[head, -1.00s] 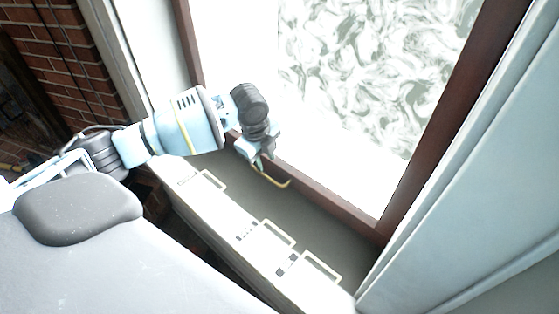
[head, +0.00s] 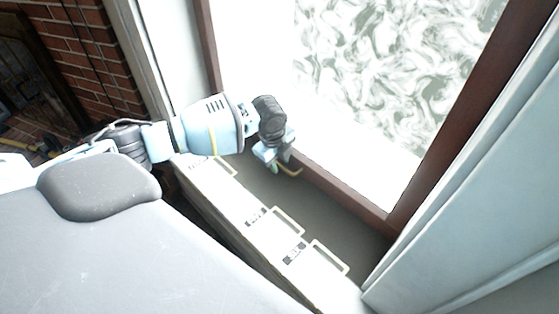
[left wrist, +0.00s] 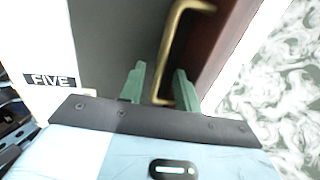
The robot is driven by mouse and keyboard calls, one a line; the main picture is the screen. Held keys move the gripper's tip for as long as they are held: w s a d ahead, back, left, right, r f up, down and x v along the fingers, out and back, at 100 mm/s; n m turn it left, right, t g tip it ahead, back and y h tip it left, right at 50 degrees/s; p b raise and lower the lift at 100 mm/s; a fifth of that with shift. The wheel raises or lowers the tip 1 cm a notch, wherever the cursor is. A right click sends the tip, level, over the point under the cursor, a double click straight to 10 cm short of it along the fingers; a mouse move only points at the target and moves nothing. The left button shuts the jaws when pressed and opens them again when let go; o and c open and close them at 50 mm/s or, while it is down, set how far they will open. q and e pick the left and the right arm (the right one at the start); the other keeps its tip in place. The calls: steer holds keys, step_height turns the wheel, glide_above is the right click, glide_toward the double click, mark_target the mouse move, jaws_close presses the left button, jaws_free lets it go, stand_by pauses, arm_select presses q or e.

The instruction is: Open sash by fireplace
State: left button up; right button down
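The window sash has a dark red-brown frame (head: 345,193) around a bright, swirl-patterned pane (head: 395,60). A brass loop handle (head: 291,171) is at its lower rail, and it also shows in the left wrist view (left wrist: 168,50). My left gripper (head: 274,160) is at this handle, partly covering it in the head view. In the left wrist view its two green fingers (left wrist: 160,88) are apart, with the lower end of the handle between them. I cannot tell whether either finger touches it. My right gripper is not in view.
A white ledge (head: 235,205) with several pale loop handles and dark labels runs below the window; one label (left wrist: 50,80) reads FIVE. A brick wall (head: 75,55) stands at the left. White panelling (head: 480,190) borders the window at the right.

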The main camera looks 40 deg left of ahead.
arm_select(q)
jaws_close()
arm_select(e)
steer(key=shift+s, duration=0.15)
arm_select(q)
steer(key=shift+r, duration=0.1)
